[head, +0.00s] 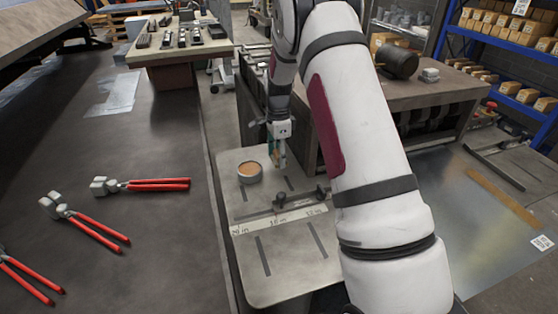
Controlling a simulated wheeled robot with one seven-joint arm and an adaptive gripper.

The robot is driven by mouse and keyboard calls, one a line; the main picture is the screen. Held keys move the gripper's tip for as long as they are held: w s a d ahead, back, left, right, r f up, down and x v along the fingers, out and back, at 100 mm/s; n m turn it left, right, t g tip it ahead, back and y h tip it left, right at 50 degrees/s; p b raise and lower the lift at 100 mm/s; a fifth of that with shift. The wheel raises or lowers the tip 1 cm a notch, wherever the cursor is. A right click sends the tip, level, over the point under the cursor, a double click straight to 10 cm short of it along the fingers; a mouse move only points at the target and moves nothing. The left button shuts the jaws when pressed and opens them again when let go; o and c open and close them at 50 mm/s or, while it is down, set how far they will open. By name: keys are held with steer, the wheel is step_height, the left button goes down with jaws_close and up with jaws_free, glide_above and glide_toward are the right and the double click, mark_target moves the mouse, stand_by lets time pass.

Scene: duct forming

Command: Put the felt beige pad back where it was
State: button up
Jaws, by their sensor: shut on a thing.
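My gripper (279,160) points down over the far part of a light grey worktable plate (290,265), just right of a round grey tin (250,176). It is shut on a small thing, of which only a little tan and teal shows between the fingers. This is likely the felt beige pad, but it is too small and covered to make out its shape. The tin is open at the top and shows an orange-brown surface inside. The gripper and tin look apart. No other beige pad can be made out.
A ruled bar with dark knobs (280,200) crosses the plate, which has several dark slots. Red-handled pliers (155,185) lie on the dark table at left. A wooden bench (430,95) stands behind right. A metal sheet (440,215) lies at right.

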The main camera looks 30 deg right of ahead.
steer(key=shift+f, duration=1.2)
steer(key=shift+f, duration=0.15)
steer(key=o, duration=1.1)
